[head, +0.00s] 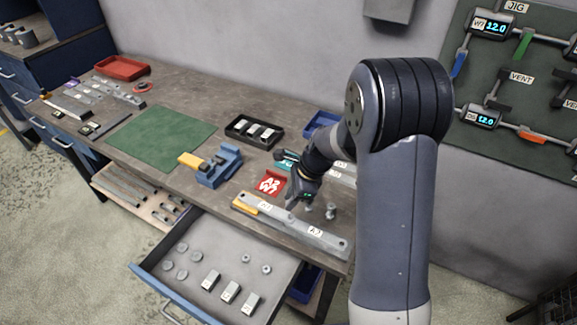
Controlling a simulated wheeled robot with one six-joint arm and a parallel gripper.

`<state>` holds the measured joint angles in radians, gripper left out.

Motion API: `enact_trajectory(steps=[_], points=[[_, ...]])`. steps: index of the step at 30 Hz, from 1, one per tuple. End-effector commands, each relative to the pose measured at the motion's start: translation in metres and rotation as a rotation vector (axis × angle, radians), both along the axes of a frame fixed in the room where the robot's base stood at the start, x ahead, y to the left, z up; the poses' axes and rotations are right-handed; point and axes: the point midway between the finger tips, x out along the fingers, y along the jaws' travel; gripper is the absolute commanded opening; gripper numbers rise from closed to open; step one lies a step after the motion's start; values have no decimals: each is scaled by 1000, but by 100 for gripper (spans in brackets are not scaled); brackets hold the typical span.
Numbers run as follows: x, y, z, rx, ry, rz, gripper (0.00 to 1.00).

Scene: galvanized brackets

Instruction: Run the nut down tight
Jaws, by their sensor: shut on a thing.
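My gripper (292,204) points down at the back edge of a long grey bracket bar (292,227), between its two white labels. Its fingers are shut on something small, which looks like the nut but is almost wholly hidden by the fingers. I cannot tell whether the nut touches the bar. A grey bolt-like piece (331,211) stands upright on the bench to the right of my gripper.
An open drawer (213,262) below holds round pieces and labelled blocks. A red tag (270,183), a blue vise (222,166), a black tray (236,129) and a green mat (150,137) lie left of my arm. The mat is clear.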

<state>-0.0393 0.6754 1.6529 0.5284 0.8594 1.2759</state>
Motion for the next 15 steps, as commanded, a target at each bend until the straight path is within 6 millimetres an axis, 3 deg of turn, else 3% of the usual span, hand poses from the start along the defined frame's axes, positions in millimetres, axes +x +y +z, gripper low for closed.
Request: enact_trajectory(steps=[5,15], points=[[0,2,2,0,1,-41,1],[0,1,-18,-1,1,-39,1]])
